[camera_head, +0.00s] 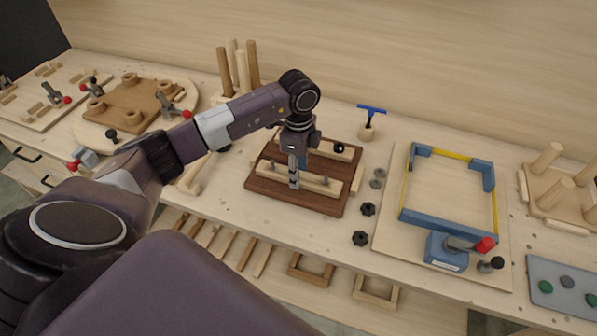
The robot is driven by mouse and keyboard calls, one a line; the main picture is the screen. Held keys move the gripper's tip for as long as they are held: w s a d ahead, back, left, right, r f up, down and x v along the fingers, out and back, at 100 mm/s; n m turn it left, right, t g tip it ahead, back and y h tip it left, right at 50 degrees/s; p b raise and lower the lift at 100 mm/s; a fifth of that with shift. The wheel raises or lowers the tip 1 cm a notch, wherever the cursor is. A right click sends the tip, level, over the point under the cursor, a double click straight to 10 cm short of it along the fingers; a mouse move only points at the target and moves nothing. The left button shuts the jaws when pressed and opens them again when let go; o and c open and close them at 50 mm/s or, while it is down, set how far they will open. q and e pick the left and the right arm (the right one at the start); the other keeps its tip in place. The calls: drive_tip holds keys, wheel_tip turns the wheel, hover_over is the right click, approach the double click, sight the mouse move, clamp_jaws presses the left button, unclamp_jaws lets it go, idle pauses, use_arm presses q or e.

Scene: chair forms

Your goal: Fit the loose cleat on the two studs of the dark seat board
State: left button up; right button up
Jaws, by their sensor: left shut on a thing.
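The dark seat board (300,202) lies flat on the workbench in the middle of the view. The loose cleat (312,184), a pale wooden bar, lies lengthwise over the near part of the board. A grey stud end shows near each end of the cleat, the left stud (272,166) and the right stud (326,180). I cannot tell whether the cleat rests fully on the board. My left gripper (294,182) points down and is shut on the middle of the cleat, hiding part of it. My right gripper is out of view.
A second pale cleat with a black knob (339,148) sits at the board's far side. Washers (378,177) and loose black knobs (368,208) lie to the right. A blue-cornered frame jig (445,222) stands farther right. A blue-handled tool (370,110) stands behind.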

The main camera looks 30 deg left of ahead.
use_arm(q)
drive_tip(key=o, duration=1.3)
wheel_tip(320, 180, up, 12)
